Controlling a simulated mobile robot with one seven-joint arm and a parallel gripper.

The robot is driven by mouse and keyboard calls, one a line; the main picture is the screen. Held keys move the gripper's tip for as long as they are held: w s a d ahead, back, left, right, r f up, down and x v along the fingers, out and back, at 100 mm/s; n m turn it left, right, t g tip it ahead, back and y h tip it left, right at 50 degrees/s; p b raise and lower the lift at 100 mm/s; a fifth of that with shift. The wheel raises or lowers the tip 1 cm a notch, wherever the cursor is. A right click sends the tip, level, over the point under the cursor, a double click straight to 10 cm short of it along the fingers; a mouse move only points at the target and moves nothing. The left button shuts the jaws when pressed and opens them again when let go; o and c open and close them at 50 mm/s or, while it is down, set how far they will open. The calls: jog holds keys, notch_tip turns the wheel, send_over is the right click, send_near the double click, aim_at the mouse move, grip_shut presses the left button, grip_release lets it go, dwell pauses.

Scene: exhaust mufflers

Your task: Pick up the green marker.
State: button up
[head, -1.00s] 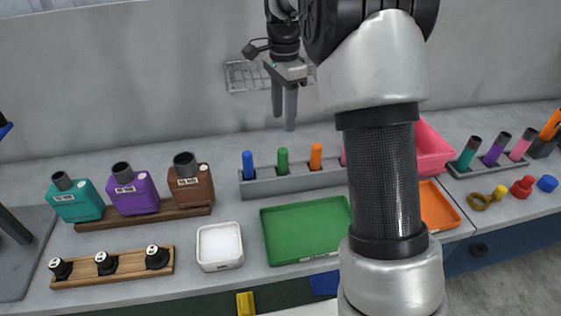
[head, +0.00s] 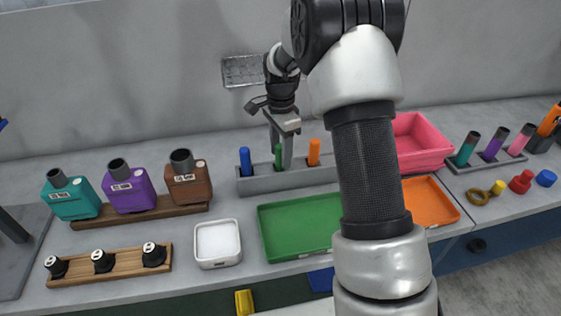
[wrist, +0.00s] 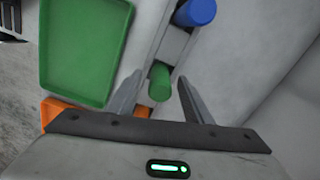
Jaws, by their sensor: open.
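The green marker (head: 278,158) stands upright in the grey rack (head: 262,182), between the blue marker (head: 245,161) and the orange marker (head: 314,152). My gripper (head: 281,160) is open and lowered at the green marker, its fingers partly covering it in the head view. In the wrist view the green marker (wrist: 160,82) shows between the two open fingertips (wrist: 156,84), nearer the left finger. I cannot tell whether either finger touches it.
A green tray (head: 300,225) lies in front of the rack, with an orange tray (head: 430,202) and a pink bin (head: 420,142) to the right. A white square dish (head: 218,243) and coloured bottles (head: 128,187) stand to the left. The wall is close behind.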

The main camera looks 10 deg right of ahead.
jog(key=shift+f, duration=0.15)
jog(key=shift+c, duration=0.3)
jog(key=c, duration=1)
